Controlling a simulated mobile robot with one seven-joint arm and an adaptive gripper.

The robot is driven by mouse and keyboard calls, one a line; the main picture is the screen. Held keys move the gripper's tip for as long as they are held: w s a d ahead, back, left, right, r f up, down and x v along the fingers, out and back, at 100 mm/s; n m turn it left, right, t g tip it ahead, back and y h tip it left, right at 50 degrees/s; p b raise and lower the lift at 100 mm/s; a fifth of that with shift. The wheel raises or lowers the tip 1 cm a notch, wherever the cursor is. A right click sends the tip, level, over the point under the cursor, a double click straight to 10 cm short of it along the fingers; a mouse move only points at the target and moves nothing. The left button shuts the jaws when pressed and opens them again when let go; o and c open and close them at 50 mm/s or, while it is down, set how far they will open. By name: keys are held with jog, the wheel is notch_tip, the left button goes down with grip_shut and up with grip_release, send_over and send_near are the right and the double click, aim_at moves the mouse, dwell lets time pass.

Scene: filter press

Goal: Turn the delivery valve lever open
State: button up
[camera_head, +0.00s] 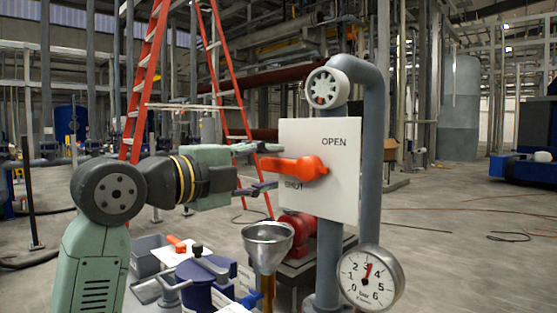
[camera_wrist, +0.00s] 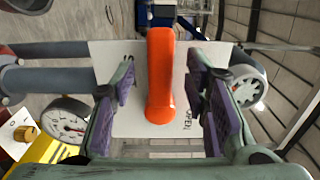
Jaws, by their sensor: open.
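The orange delivery valve lever (camera_head: 293,167) is mounted on a white plate (camera_head: 340,200). It lies level, its free end pointing left, just above the word SHUT; OPEN is printed at the plate's upper right. My gripper (camera_head: 262,168) is open at the left, one finger above the lever's free end and one below. In the wrist view the lever (camera_wrist: 160,75) stands between the purple-padded fingers of my gripper (camera_wrist: 164,92), with a gap on each side. I see no contact.
A grey pipe (camera_head: 372,130) with a white handwheel (camera_head: 327,88) rises behind the plate. A pressure gauge (camera_head: 371,278) reads about 3 at lower right. A metal funnel (camera_head: 268,245) and a blue pot (camera_head: 207,285) stand below my gripper. An orange ladder (camera_head: 147,75) stands behind.

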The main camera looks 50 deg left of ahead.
aim_at(274, 167)
jog(key=shift+w+a, duration=0.2)
jog(key=shift+w, duration=1.45)
grip_shut()
